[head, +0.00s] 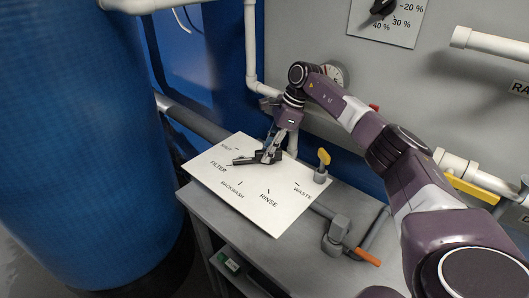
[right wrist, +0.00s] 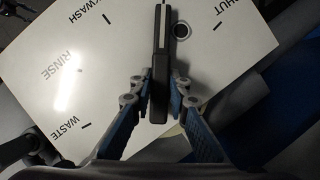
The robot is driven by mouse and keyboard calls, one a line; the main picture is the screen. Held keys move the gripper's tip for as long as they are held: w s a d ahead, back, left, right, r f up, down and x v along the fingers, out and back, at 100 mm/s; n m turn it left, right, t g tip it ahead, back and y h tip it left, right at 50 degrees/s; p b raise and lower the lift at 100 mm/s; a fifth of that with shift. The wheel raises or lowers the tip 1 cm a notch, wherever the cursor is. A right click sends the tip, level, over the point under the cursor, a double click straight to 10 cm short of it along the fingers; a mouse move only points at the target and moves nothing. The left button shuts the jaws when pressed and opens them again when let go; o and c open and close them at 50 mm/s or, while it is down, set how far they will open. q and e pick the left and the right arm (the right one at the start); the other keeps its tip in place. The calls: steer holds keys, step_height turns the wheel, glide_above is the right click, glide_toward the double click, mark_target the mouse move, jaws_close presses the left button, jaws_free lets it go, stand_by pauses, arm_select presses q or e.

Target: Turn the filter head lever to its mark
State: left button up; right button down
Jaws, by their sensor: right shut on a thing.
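The filter head lever (head: 243,161) is a dark bar on a white tilted plate (head: 262,213) marked with SHUT, FILTER, BACKWASH, RINSE and WASTE. In the head view its free end points left, close to the FILTER label (head: 218,167). My right gripper (head: 268,153) is shut on the lever from above. In the right wrist view the lever (right wrist: 160,50) runs up the picture between the two fingertips (right wrist: 161,88), and its far end reaches the top edge. The exact fit of the lever to the FILTER mark cannot be told. My left gripper is not in view.
A large blue tank (head: 75,130) stands at the left. A yellow-handled valve (head: 323,160) stands by the plate's right corner. An orange-handled valve (head: 362,256) lies lower right on the grey bench (head: 300,270). White pipes and a wall dial (head: 382,8) are behind.

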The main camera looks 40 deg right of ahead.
steer(key=c, duration=1.8)
jaws_free()
steer(key=shift+d, duration=0.1)
steer(key=shift+c, duration=0.2)
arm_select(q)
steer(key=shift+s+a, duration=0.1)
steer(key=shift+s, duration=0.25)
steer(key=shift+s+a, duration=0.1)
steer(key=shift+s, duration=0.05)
arm_select(e)
steer(key=shift+r, duration=0.1)
steer(key=v, duration=0.7)
steer(key=shift+s+r, duration=0.1)
steer(key=shift+r, duration=0.05)
